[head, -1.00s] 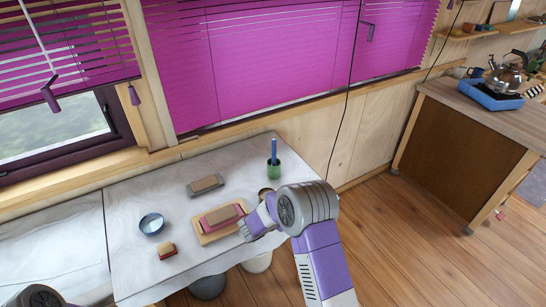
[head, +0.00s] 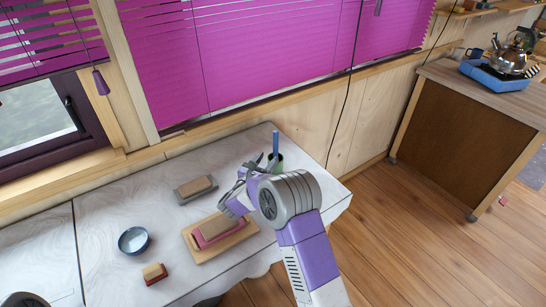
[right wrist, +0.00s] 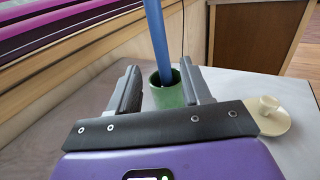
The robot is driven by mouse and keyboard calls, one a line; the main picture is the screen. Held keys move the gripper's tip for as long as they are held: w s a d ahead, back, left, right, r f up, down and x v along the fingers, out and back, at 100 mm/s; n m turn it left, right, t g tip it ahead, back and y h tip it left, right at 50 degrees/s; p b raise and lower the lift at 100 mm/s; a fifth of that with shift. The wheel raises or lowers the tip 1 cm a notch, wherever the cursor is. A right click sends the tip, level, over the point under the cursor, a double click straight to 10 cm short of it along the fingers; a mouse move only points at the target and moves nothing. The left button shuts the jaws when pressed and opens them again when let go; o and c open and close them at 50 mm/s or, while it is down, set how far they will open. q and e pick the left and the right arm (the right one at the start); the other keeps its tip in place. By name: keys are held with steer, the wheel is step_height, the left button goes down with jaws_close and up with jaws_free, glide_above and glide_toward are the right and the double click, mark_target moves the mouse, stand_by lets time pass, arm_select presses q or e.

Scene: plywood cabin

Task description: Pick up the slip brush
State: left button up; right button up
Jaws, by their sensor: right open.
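The slip brush (head: 276,143) stands upright in a green cup (head: 277,158) at the table's far right, its blue handle sticking up. In the right wrist view the blue handle (right wrist: 157,40) rises from the green cup (right wrist: 166,97), between and beyond the fingers. My right gripper (right wrist: 160,76) is open and empty, with one finger on each side of the line to the brush. In the head view my right gripper (head: 256,165) is just left of the cup. The brush's lower end is hidden in the cup. My left gripper is not in view.
On the white-covered table (head: 110,195) are a blue bowl (head: 134,240), a small red-and-tan block (head: 154,273), a grey tray with a block (head: 196,188) and a wooden board (head: 200,254) with a block. A cream knobbed lid (right wrist: 268,116) lies right of the cup.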

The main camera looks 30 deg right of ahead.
mark_target(274, 151)
steer(key=shift+w+d+r, duration=0.1)
steer(key=shift+w+d, duration=0.05)
steer(key=shift+d, duration=0.3)
steer(key=x, duration=0.6)
steer(key=shift+d, duration=0.1)
jaws_close()
